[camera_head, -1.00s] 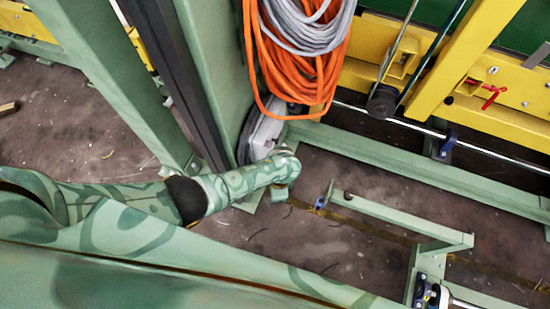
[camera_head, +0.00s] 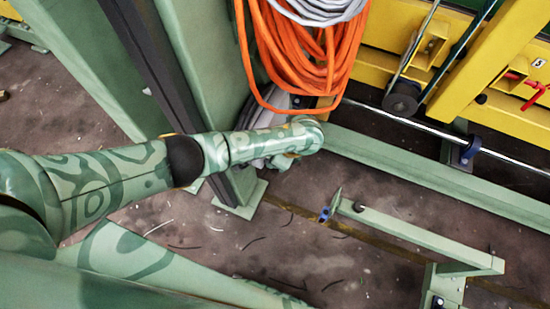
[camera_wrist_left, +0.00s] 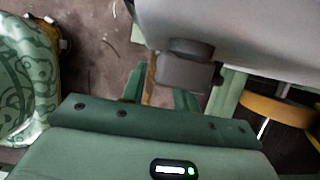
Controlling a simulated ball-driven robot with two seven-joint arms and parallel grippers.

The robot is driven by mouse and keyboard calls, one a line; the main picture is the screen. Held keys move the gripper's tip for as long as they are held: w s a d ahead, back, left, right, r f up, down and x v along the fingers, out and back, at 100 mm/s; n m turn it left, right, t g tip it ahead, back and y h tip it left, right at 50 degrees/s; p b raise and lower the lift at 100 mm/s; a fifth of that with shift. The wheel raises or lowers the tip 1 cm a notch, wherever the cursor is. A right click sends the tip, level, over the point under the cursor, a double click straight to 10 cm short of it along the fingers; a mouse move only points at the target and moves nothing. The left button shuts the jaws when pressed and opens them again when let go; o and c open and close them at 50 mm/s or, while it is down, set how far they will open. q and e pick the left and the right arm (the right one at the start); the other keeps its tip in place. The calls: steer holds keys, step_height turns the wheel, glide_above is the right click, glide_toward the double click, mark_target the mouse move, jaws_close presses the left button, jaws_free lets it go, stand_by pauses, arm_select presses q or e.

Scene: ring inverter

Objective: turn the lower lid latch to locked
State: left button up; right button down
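A light grey box (camera_wrist_left: 235,35) fills the upper right of the left wrist view. A dark grey block (camera_wrist_left: 187,66), which looks like a latch, sticks out from its edge; I cannot tell whether it is the lower one or its turn state. My left gripper (camera_wrist_left: 160,93) has its green fingers apart, with floor showing between them. The right finger is close below the block in the picture; contact cannot be told. In the head view the grey box (camera_head: 282,103) is mostly hidden behind my left arm and the orange cable. My right gripper is not in view.
Coiled orange cable (camera_head: 303,62) and grey cable (camera_head: 315,10) hang just above my left wrist in the head view. A green post (camera_head: 197,60) stands to the left, yellow beams (camera_head: 490,70) to the right. A low green rail (camera_head: 420,238) stands on open floor.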

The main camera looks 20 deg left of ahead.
arm_select(q)
steer(key=b+x, duration=0.1)
steer(key=x, duration=0.1)
steer(key=shift+a+f, duration=0.15)
steer(key=shift+f, duration=0.1)
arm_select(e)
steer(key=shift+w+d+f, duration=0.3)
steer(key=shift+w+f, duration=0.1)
arm_select(q)
jaws_close()
steer(key=shift+r, duration=0.1)
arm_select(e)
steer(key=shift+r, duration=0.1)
